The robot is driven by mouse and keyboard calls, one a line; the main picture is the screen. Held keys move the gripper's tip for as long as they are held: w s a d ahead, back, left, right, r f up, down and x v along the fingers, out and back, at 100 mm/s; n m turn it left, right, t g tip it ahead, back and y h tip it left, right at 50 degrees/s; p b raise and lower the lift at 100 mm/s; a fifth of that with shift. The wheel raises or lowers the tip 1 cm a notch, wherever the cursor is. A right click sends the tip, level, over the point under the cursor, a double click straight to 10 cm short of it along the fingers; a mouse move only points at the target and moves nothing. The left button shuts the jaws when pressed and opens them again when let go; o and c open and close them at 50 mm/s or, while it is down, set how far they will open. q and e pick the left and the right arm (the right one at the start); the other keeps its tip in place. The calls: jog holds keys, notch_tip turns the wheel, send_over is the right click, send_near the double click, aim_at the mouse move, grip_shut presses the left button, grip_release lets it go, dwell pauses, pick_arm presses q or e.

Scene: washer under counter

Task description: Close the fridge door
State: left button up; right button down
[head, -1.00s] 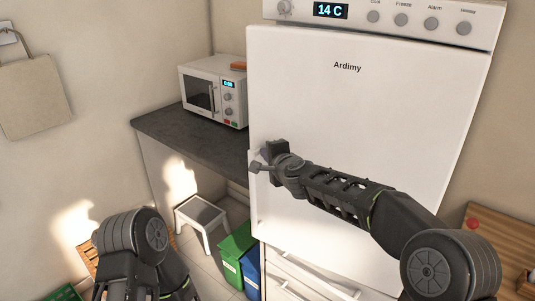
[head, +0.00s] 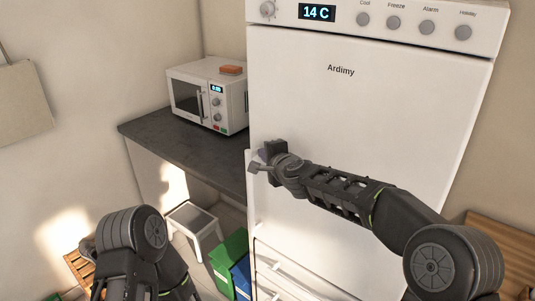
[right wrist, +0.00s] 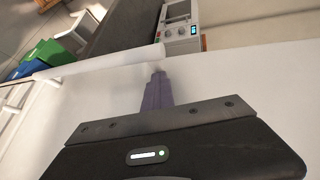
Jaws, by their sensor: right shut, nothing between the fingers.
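The white fridge door (head: 400,110), marked "Ardimy", stands under the control panel (head: 385,20). Its top left corner lines up with the panel's left end, and it looks flush or nearly so; I see no clear gap. My right gripper (head: 259,160) is shut and empty at the door's left edge, against or very near the white front; contact is not certain. In the right wrist view its purple-grey fingers (right wrist: 158,92) point at the white surface beside a rounded white edge piece (right wrist: 110,62). My left arm shows at lower left, but its gripper is not visible.
A dark counter (head: 180,140) with a microwave (head: 208,93) stands left of the fridge. Below are a white stool (head: 195,228), a green bin (head: 229,258) and a blue bin (head: 241,278). White drawer fronts (head: 290,270) lie under the door.

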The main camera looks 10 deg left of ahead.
jog(key=shift+a+r, duration=0.35)
jog(key=shift+r, duration=0.15)
jog(key=f+b+v, duration=0.1)
jog(key=b+v, duration=0.2)
jog(key=v, duration=0.5)
jog(key=shift+d, duration=0.25)
jog(key=shift+w, duration=0.15)
